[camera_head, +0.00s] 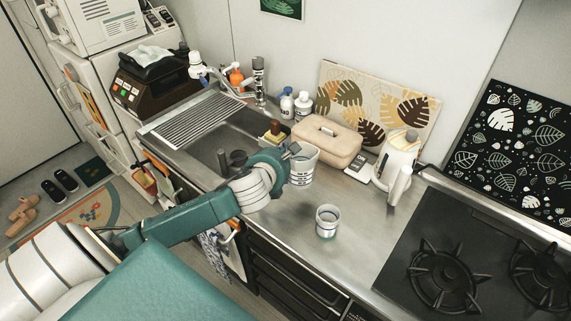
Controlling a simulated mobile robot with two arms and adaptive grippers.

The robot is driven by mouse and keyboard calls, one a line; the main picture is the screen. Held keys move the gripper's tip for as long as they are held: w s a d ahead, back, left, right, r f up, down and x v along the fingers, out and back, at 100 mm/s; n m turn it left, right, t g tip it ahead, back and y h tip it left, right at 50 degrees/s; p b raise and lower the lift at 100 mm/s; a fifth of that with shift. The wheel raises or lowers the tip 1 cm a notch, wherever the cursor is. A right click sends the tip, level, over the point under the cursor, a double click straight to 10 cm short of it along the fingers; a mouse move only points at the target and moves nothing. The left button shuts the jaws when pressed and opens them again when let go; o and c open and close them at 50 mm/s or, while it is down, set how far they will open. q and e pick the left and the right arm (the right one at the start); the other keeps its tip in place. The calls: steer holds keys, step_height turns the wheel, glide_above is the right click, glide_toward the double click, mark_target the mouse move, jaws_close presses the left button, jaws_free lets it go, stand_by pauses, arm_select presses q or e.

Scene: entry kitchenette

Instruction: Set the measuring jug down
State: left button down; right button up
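The measuring jug (303,168) is a whitish cup with dark markings, near the middle of the head view. My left gripper (290,151) reaches in from the left and is at the jug's rim and left side. It looks shut on the jug, though my wrist hides part of the contact. The jug looks upright over the steel counter (285,222), in front of the beige box. I cannot tell whether its base touches the counter. My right gripper is not in view.
A small marked cup (327,222) stands on the counter in front of the jug. Behind are a beige box (327,142) and a white kettle (397,158). The sink (205,148) lies left, the hob (470,260) right. Counter around the small cup is clear.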

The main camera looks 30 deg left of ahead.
arm_select(q)
steer(key=shift+w+f, duration=0.1)
steer(key=shift+f, duration=2.5)
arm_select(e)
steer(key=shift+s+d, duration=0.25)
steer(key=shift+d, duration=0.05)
arm_select(q)
steer(key=c, duration=1.9)
jaws_free()
steer(key=shift+f, duration=0.1)
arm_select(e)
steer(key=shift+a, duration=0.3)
